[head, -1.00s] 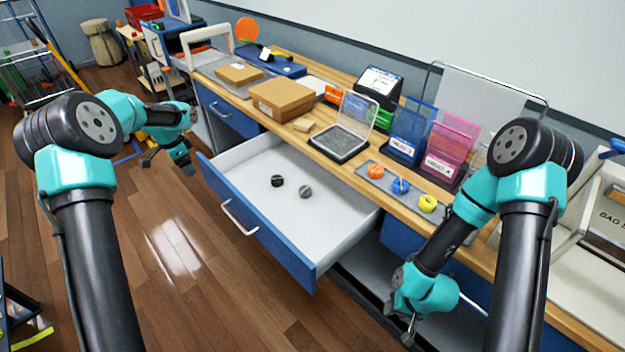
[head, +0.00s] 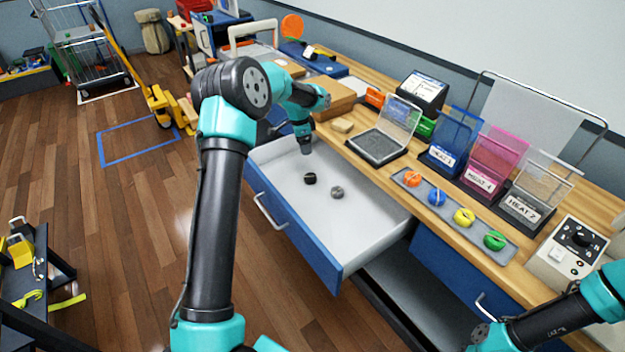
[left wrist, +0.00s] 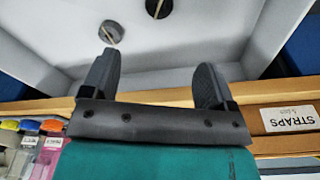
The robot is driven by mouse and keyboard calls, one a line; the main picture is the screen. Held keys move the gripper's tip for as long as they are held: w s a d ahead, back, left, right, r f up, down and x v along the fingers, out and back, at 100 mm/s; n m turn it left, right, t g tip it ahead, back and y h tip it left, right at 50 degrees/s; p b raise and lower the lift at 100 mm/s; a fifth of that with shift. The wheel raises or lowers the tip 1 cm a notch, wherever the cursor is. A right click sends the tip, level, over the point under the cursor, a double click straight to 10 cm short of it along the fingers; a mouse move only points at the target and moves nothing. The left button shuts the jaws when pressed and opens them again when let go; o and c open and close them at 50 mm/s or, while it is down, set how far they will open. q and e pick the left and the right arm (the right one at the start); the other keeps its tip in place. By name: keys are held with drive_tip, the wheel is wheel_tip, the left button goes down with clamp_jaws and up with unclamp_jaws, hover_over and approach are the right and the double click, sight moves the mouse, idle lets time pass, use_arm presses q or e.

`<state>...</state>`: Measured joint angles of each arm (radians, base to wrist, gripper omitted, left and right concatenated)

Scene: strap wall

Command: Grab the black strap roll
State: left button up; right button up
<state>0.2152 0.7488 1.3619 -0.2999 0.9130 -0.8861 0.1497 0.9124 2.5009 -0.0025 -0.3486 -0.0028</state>
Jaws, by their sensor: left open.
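The black strap roll (head: 310,178) lies on the floor of the open white drawer (head: 375,222) in the head view. It also shows at the top edge of the left wrist view (left wrist: 158,8), partly cut off. A grey roll (head: 337,192) lies just right of it; it shows to its left in the left wrist view (left wrist: 111,31). My left gripper (head: 306,150) points down over the back left part of the drawer, short of the rolls. Its fingers (left wrist: 155,80) are spread and empty. My right gripper is below the head view's edge.
A tray (head: 455,215) with orange, blue, yellow and green rolls sits on the wooden counter above the drawer. A cardboard box (head: 335,97) and a clear-lidded case (head: 380,146) stand near the counter edge. The drawer floor around the rolls is clear.

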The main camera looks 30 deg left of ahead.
use_arm(q)
hover_over(310, 176)
drive_tip(key=f, duration=1.1)
drive_tip(key=shift+s+a+f, duration=0.25)
drive_tip(key=shift+f, duration=0.1)
drive_tip(key=shift+w+d+f, duration=0.1)
drive_tip(key=shift+d+f, duration=0.05)
drive_tip(key=shift+f, duration=1.15)
drive_tip(key=shift+w+d+f, duration=0.1)
drive_tip(key=shift+d+f, duration=0.05)
drive_tip(key=shift+f, duration=1.1)
drive_tip(key=shift+c, duration=0.3)
drive_tip(key=c, duration=0.9)
drive_tip(key=shift+c, duration=0.2)
wheel_tip(310, 176, up, 10)
